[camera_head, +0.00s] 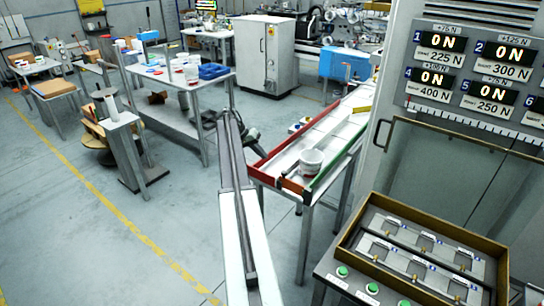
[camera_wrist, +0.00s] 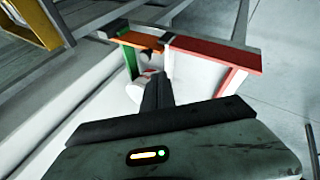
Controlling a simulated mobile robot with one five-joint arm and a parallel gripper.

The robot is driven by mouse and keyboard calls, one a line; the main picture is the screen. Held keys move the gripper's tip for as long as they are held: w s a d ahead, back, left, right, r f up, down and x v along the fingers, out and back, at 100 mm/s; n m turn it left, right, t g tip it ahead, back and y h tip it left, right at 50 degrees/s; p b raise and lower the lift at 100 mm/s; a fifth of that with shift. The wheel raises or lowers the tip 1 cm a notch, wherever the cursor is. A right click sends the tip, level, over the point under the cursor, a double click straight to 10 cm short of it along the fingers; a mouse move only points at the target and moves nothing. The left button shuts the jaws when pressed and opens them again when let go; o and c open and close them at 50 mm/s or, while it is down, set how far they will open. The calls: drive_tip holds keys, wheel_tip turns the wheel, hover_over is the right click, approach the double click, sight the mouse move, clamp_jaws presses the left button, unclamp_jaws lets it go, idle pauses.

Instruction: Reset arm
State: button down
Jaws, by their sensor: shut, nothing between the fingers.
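My gripper (camera_wrist: 158,90) shows in the wrist view as two dark fingers pressed together with nothing between them. Dark parts of my arm show beside the grey column in the head view, but I cannot make out the fingertips there. In the wrist view the fingers overlap a white tub (camera_wrist: 136,90) in the picture; I see no sign of contact. The tub (camera_head: 312,160) stands upright on the narrow white-topped table (camera_head: 325,140) in the head view.
The table has a red rail (camera_head: 300,140), a green rail (camera_head: 335,167) and an orange end piece (camera_head: 291,186). Open floor (camera_head: 70,200) lies left.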

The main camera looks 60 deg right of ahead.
drive_tip(key=shift+w+a+r, duration=0.2)
drive_tip(key=shift+w+r, duration=0.1)
drive_tip(key=shift+w, duration=0.35)
drive_tip(key=shift+w+a+r, duration=0.15)
drive_tip(key=shift+w+r, duration=0.1)
drive_tip(key=shift+w, duration=0.35)
